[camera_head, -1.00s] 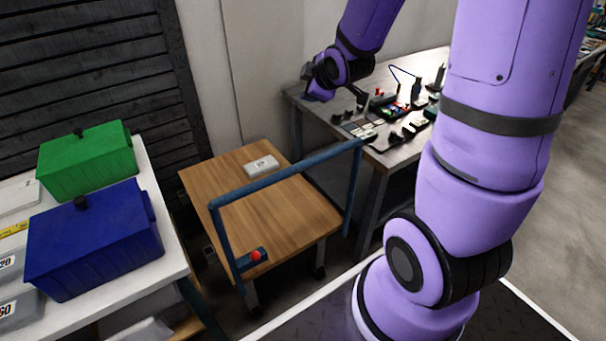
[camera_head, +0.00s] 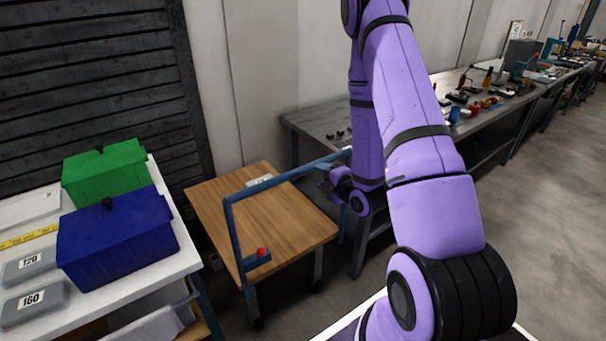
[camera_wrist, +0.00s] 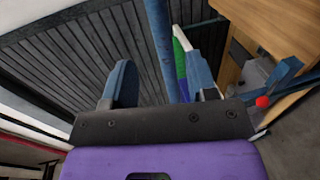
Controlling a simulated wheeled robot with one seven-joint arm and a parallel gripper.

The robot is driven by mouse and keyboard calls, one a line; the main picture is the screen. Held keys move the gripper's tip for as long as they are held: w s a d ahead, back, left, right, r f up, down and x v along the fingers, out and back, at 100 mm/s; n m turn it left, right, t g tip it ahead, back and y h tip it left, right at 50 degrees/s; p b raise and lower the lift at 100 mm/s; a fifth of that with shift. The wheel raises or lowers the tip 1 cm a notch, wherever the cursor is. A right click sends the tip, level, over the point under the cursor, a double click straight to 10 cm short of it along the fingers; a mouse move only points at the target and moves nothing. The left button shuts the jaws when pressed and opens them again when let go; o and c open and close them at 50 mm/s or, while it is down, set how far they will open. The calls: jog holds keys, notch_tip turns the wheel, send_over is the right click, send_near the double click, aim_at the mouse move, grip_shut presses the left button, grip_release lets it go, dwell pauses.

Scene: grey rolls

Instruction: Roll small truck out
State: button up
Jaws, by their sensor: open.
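The small truck is a low cart with a wooden deck (camera_head: 275,225), a blue tubular handle (camera_head: 285,177) and a red knob (camera_head: 262,252) on a bracket. It stands left of my arm in the head view. My gripper (camera_wrist: 162,65) is at the right end of the handle, with its fingertips partly hidden in the head view. In the wrist view its two blue fingers are open and apart. A blue bar of the handle (camera_wrist: 160,40) runs between them; whether it touches a finger is unclear. The deck (camera_wrist: 240,65) and knob (camera_wrist: 262,101) show at the right.
A white table (camera_head: 175,265) with a green bin (camera_head: 105,170) and a blue bin (camera_head: 118,240) stands close left of the truck. A grey workbench (camera_head: 310,128) is behind and right of it. A dark slatted wall (camera_head: 90,80) is behind. Open floor (camera_head: 540,190) lies at the right.

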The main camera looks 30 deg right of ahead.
jog(key=x, duration=1)
jog(key=shift+w+f, duration=0.15)
jog(key=shift+w, duration=0.1)
grip_shut()
